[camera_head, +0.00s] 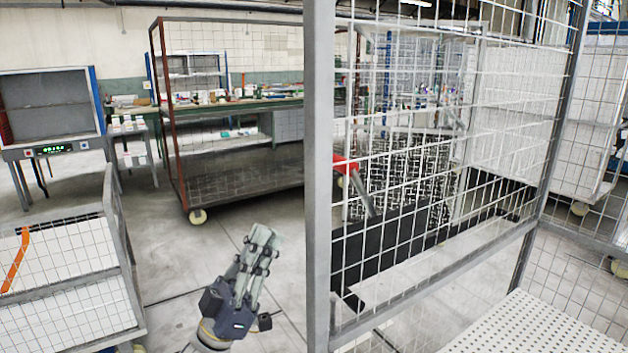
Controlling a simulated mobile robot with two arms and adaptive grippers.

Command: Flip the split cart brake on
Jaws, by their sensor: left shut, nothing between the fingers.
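A tall grey wire-mesh cart (318,200) fills the right side of the view, its near post upright in the middle. A low grey mesh cart (125,255) with an orange strip (15,262) stands at the lower left. I cannot tell which of these is the split cart, and no brake shows clearly. A red part (343,164) on a grey bar shows behind the mesh of the tall cart. My left gripper (263,243) is shut and empty, pointing up over the floor, left of the tall cart's post and apart from it. My right gripper is not in view.
A rust-red wheeled rack (163,120) stands beyond my gripper, with a caster (197,216) at its near corner. A grey machine with a green display (48,150) is at the far left. The floor (180,260) between the carts is clear.

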